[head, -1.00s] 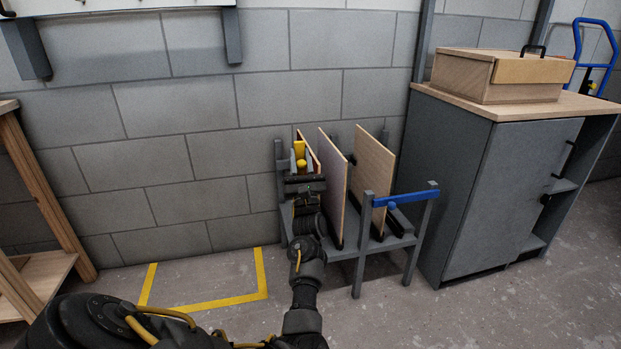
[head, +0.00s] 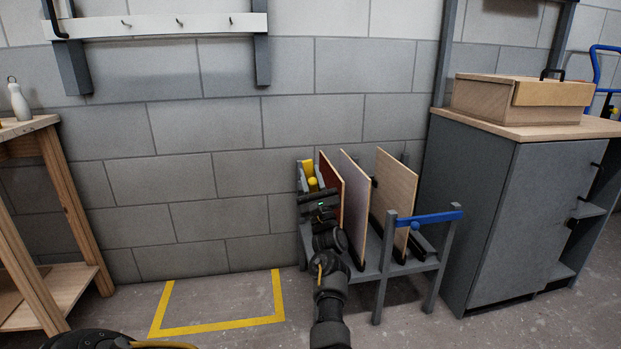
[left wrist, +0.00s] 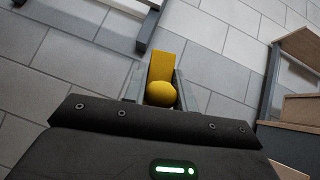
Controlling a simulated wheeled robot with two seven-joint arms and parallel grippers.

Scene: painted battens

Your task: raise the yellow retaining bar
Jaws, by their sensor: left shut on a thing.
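The yellow retaining bar (head: 307,167) is at the left end of the grey rack (head: 360,271), close to its back left post. It looks short here because I see it nearly end-on, so its exact tilt is hard to tell. My left gripper (head: 315,188) is shut on it at its round yellow knob. In the left wrist view, the bar (left wrist: 166,66) stands out beyond the knob (left wrist: 160,94), with the gripper's fingers (left wrist: 157,88) on either side. The gripper and forearm hide the rack's front left part. My right gripper is not in view.
Upright panels stand in the rack: a reddish one (head: 331,174), a pale one (head: 354,205) and a wooden one (head: 394,195). A blue bar (head: 430,218) lies level across the right posts. A grey cabinet (head: 520,210) stands close right. Yellow-taped floor (head: 225,325) is clear at left.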

